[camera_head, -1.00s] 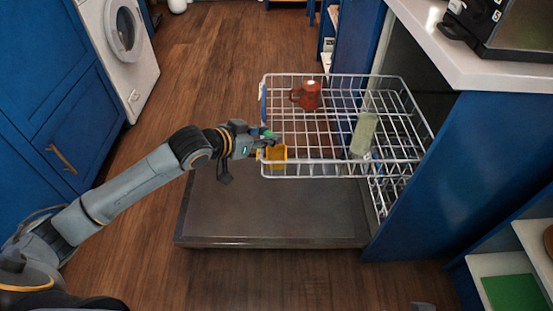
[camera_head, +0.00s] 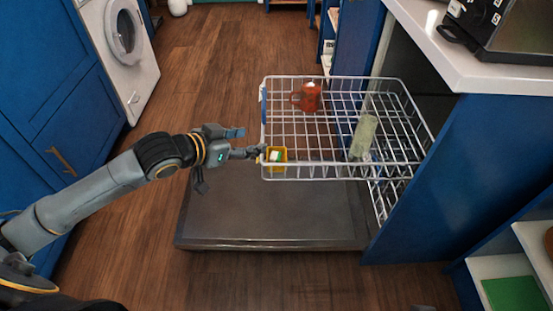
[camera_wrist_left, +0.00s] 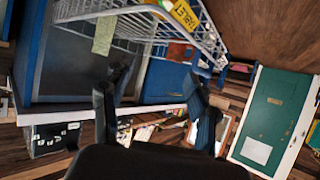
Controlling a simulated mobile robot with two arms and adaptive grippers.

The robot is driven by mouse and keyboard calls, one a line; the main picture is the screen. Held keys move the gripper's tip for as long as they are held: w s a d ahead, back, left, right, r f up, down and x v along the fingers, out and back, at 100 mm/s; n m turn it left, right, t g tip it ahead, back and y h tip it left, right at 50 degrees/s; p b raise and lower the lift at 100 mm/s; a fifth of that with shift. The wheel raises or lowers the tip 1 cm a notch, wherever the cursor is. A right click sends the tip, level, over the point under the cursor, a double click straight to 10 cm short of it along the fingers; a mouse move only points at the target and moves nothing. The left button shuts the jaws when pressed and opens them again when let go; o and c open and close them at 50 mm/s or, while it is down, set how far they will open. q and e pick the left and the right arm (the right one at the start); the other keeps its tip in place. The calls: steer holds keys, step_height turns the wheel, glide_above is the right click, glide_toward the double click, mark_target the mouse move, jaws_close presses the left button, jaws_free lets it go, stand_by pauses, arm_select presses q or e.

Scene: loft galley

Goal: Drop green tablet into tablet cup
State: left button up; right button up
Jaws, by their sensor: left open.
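The yellow tablet cup (camera_head: 284,153) sits at the near left corner of the wire dish rack. A small pale, slightly greenish piece (camera_head: 275,156) shows inside the cup; it looks like the tablet, though its colour is hard to read. My left gripper (camera_head: 249,142) is open, just left of the cup, with its lower finger close to the cup's side. I cannot tell whether that finger touches it. In the left wrist view the cup (camera_wrist_left: 185,14), lettered TABLET, is at the top, beyond the spread, empty fingers (camera_wrist_left: 160,85). My right gripper is not in view.
A counter (camera_head: 465,72) stands right. Wooden floor left of the rack is clear.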

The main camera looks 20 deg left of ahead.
arm_select(q)
steer(key=shift+v, duration=2.7)
